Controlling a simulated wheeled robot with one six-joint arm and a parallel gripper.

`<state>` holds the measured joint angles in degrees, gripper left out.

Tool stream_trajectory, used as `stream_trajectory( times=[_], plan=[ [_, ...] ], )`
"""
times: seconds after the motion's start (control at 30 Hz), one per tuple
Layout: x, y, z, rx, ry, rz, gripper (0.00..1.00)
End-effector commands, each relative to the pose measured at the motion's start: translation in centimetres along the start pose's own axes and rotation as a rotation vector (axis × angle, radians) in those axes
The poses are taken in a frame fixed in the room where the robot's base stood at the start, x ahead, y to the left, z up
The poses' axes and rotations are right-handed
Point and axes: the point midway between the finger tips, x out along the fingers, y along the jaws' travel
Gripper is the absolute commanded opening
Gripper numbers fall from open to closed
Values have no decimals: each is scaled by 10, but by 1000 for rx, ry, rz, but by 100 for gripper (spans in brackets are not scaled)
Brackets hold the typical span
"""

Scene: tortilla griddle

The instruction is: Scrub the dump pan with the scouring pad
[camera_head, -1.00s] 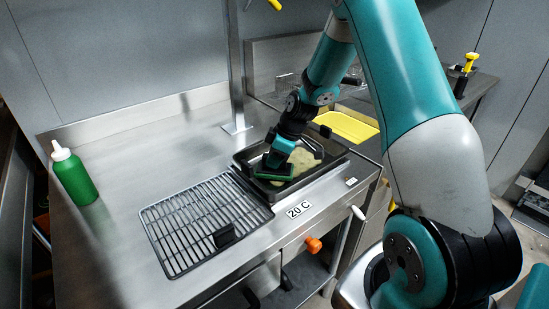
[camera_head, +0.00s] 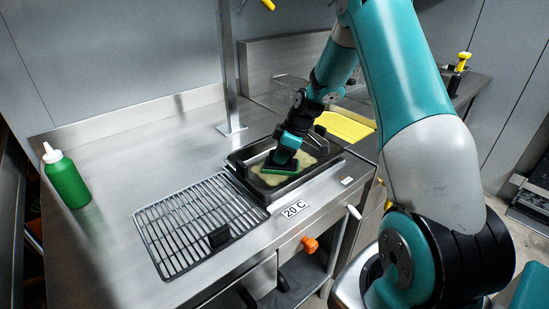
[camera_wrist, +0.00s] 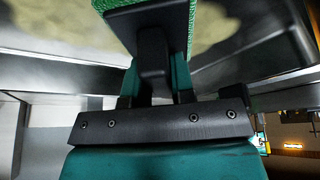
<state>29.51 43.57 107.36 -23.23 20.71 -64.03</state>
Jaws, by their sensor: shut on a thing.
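The dump pan (camera_head: 262,192) is a dark rectangular pan set in the steel counter right of the grill grate. A pale yellowish stain (camera_head: 312,150) covers part of its floor. My gripper (camera_head: 284,160) is inside the pan, shut on the black holder of the green scouring pad (camera_head: 279,171). The pad is low over the pan floor near its middle; its underside is hidden, so I cannot tell if it touches. In the wrist view the green pad (camera_wrist: 181,22) shows at the top edge, beyond its black holder (camera_wrist: 152,45), with the stained pan floor (camera_wrist: 232,22) behind.
A wire grate (camera_head: 193,221) lies left of the pan. A green bottle (camera_head: 66,180) stands at the counter's left. An orange knob (camera_head: 310,245) sticks out at the front.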

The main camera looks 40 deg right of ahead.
Motion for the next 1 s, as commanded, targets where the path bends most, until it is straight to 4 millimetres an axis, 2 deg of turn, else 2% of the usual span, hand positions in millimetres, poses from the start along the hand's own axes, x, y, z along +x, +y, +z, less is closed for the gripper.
stream_trajectory(
  times=[0.1,0.63,0.8,1.0],
  plan=[
    [2,3,6,5,-6,-1,0],
    [4,-3,4,6,-9,-7,1],
    [2,3,8,8,-8,-6,0],
    [5,-3,0,4,-9,-7,0]
  ],
)
